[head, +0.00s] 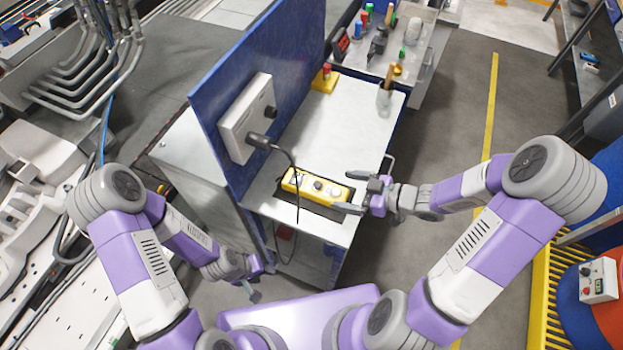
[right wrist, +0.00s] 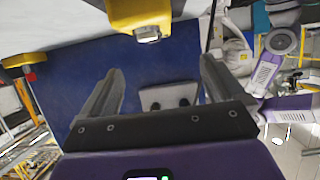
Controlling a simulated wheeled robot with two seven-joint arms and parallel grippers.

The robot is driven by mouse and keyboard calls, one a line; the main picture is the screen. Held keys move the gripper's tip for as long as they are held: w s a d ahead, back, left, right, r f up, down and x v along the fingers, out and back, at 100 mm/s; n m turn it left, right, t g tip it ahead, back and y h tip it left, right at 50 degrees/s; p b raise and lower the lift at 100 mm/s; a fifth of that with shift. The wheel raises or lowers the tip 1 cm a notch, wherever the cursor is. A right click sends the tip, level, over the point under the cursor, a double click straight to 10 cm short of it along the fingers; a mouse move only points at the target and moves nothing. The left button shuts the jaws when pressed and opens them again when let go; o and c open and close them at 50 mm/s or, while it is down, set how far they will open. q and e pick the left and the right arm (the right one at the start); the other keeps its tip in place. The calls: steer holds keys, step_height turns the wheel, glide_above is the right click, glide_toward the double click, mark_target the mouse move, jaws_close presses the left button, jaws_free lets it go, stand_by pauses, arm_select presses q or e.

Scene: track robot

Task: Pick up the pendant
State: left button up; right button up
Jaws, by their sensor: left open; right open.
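The pendant (head: 318,187) is a yellow control box with dark buttons, lying near the front edge of the light worktop. A dark cable runs over it to a plug on the upright panel. In the right wrist view the yellow end of the pendant (right wrist: 140,14) shows at the top, beyond the fingertips. My right gripper (head: 349,192) is open and empty at the pendant's right end, its fingers pointing toward it. Its fingers also show spread in the right wrist view (right wrist: 161,66). My left gripper (head: 257,281) is open and empty, low and left of the worktop's front.
The worktop (head: 340,125) is mostly clear behind the pendant. A blue upright panel (head: 240,85) with a grey box (head: 247,118) bounds its left side. A yellow-based red button (head: 325,79) and a brush-like tool (head: 386,92) stand farther back. Floor is open to the right.

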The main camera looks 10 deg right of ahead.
mark_target(322, 187)
steer(key=f+b, duration=0.1)
steer(key=w+f+b, duration=0.1)
steer(key=f, duration=0.1)
steer(key=shift+w, duration=0.2)
steer(key=shift+w+a+f, duration=0.15)
steer(key=shift+w+a, duration=0.1)
steer(key=shift+a, duration=0.05)
steer(key=shift+w+a+f, duration=0.1)
steer(key=shift+a, duration=0.25)
steer(key=x, duration=0.2)
steer(key=b+x, duration=0.1)
steer(key=x, duration=0.1)
steer(key=b+x, duration=0.1)
steer(key=x, duration=0.1)
steer(key=shift+w+a+r, duration=0.1)
steer(key=shift+r, duration=0.3)
arm_select(q)
steer(key=f, duration=0.2)
steer(key=w+f, duration=0.1)
steer(key=f, duration=0.2)
steer(key=shift+w, duration=0.1)
arm_select(e)
steer(key=shift+c, duration=0.4)
steer(key=shift+r, duration=0.1)
steer(key=c, duration=1.5)
